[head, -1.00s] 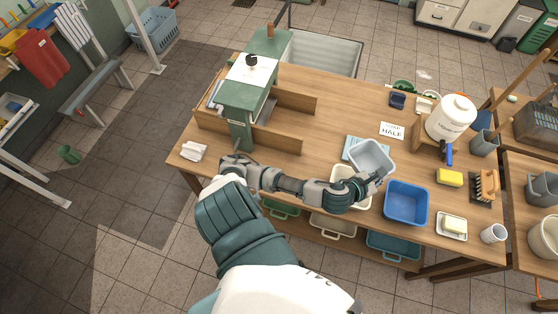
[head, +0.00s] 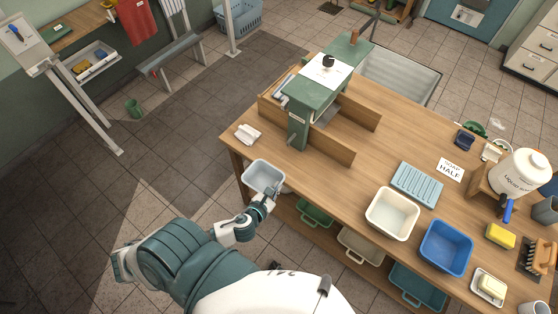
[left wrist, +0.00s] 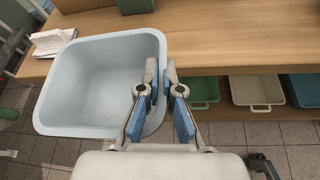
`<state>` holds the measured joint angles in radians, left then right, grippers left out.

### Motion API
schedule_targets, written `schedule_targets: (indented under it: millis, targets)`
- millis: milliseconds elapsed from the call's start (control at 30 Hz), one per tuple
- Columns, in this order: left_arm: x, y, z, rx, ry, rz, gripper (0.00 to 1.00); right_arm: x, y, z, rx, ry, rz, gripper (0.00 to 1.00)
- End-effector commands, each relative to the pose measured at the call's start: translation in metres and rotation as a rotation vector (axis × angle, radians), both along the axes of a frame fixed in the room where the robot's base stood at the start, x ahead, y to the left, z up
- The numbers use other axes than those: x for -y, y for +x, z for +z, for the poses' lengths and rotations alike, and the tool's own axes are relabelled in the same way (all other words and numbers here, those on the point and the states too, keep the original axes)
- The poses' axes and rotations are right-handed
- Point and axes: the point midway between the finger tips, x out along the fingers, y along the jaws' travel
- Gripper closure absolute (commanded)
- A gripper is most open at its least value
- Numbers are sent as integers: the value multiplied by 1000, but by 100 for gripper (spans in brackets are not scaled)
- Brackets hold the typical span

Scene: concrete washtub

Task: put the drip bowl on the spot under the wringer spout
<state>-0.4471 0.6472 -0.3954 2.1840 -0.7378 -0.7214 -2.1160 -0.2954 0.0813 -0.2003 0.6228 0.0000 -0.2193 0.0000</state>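The drip bowl (head: 263,176) is a pale grey-blue, square tub with rounded corners. My left gripper (head: 270,194) is shut on its rim and holds it off the table's front left edge. In the left wrist view the bowl (left wrist: 95,85) is empty, with its right wall between the fingertips of my left gripper (left wrist: 160,75). The green wringer (head: 318,98) stands on the wooden table, beyond and to the right of the bowl. I cannot make out its spout or a marked spot under it. My right gripper is not in view.
White folded cloths (head: 248,133) lie at the table's left corner. Wooden boards (head: 325,147) flank the wringer. A blue ribbed mat (head: 417,184), a cream tub (head: 392,213) and a blue tub (head: 446,247) are to the right. Bare tabletop (head: 315,185) lies in front of the wringer.

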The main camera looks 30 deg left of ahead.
Motion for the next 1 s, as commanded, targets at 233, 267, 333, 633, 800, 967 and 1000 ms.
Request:
schedule_targets:
  millis: [233,267,333,633,800,967,1000]
  targets:
    - [-8,-20,-26,4,0,-24,100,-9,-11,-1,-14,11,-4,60]
    - [-8,-15,-26,6,1,-25,100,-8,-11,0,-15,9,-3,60]
    - [-9,3,-24,10,0,-25,100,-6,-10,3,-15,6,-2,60]
    - [-11,86,-25,5,-3,-23,100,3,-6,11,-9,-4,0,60]
    - [-11,108,-27,3,-2,-24,100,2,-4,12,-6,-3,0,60]
    - [-11,126,-26,4,-1,-24,100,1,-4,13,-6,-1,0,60]
    - [-10,133,-26,5,-3,-23,100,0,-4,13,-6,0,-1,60]
